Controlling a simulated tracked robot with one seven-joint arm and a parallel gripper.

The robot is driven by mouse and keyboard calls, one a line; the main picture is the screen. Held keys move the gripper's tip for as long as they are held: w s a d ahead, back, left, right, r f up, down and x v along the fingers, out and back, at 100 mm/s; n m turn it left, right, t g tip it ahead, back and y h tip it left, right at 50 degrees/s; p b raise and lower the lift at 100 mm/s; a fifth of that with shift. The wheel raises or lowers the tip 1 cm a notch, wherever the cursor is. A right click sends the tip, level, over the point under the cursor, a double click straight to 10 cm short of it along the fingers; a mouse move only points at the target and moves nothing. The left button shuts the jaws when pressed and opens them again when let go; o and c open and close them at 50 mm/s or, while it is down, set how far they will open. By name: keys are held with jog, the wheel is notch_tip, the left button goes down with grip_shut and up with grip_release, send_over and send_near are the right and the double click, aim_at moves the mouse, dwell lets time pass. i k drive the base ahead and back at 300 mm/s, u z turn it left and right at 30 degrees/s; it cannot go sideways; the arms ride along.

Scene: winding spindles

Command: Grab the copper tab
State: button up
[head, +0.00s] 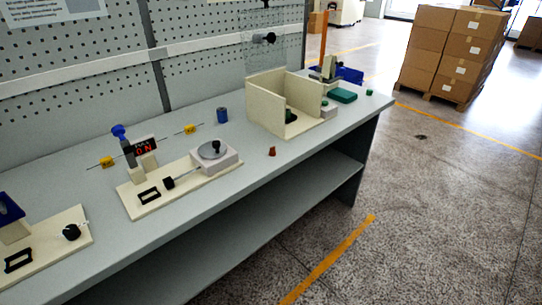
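A small reddish-brown piece (272,151), which looks like the copper tab, stands on the grey workbench (232,187) near its front edge. It is right of the cream winding device (185,178) and in front of the open cream box (275,103). Nothing touches it. It is too small to make out its exact shape. My gripper is not in view.
A blue cylinder (222,115) stands behind the winding device. A green block (341,95) and blue bin (349,74) are at the bench's far end. Another cream-based device (48,248) is at lower left. Stacked cartons (455,50) stand on the floor.

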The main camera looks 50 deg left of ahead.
aim_at(272, 154)
jog(key=k, duration=0.7)
jog(key=u, duration=1.3)
jog(key=i, duration=1)
jog(key=u, duration=0.05)
